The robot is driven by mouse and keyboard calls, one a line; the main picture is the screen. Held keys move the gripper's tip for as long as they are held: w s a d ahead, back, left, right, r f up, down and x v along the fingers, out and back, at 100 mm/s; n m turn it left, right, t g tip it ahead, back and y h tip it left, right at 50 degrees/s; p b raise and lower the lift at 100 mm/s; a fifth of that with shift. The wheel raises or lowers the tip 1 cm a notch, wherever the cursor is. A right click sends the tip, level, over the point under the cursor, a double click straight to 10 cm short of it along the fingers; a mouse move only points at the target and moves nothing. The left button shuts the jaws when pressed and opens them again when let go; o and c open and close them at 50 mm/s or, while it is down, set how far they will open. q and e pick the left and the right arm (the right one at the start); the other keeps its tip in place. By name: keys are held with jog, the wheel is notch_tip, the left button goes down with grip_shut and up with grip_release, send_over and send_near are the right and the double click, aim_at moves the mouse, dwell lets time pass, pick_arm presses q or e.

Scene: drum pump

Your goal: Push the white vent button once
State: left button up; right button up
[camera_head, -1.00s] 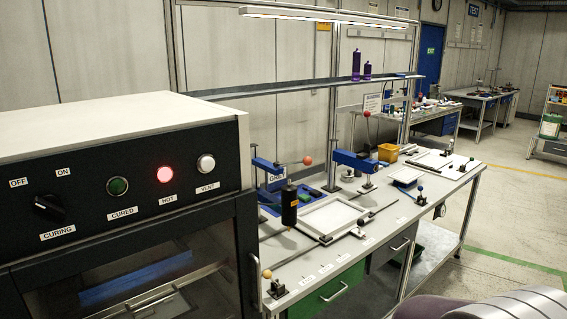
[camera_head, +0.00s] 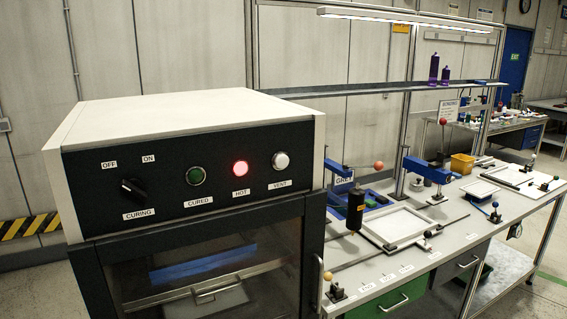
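The white vent button (camera_head: 281,161) is a round knob in a metal ring at the right end of the curing oven's dark front panel (camera_head: 225,172). A VENT label sits just below it. To its left are the lit red HOT lamp (camera_head: 240,169), the dark green CURED lamp (camera_head: 196,176) and the black CURING knob (camera_head: 133,190) between OFF and ON labels. Nothing covers the button. Neither of my grippers is in view.
The oven's glass door (camera_head: 205,268) with a metal handle is below the panel and looks closed. A workbench (camera_head: 345,275) with a framed screen, ball-topped levers and blue clamps stands to the right. A shelf (camera_head: 375,87) runs above it.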

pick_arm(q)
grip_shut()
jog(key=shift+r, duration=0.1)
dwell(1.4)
